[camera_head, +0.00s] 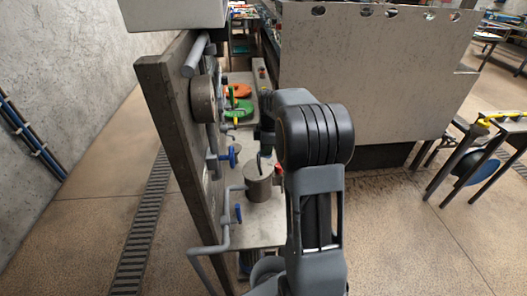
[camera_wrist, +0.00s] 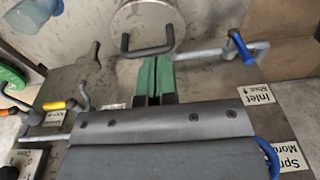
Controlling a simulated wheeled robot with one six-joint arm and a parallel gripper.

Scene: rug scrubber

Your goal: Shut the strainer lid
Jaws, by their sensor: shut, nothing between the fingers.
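The strainer is a grey metal cylinder (camera_head: 258,188) on the bench plate, with a dark handle rising at its top. In the wrist view, a round pale metal part, seemingly its lid (camera_wrist: 148,16), is at the top edge and partly cut off. A dark bar handle (camera_wrist: 148,51) sticks out from its near side. I cannot tell how far the lid is open. My gripper (camera_wrist: 154,62) has green fingers shut together, empty. Their tips lie just below the handle in the wrist view; I cannot tell whether they touch it. In the head view my arm hides the fingers.
An upright board (camera_head: 172,140) with pipes stands left of the strainer. Blue-handled valves (camera_head: 238,213) sit close beside it; one shows in the wrist view (camera_wrist: 241,47). Green (camera_head: 238,110) and orange (camera_head: 238,91) round parts lie farther back. A large grey panel (camera_head: 370,75) stands behind right.

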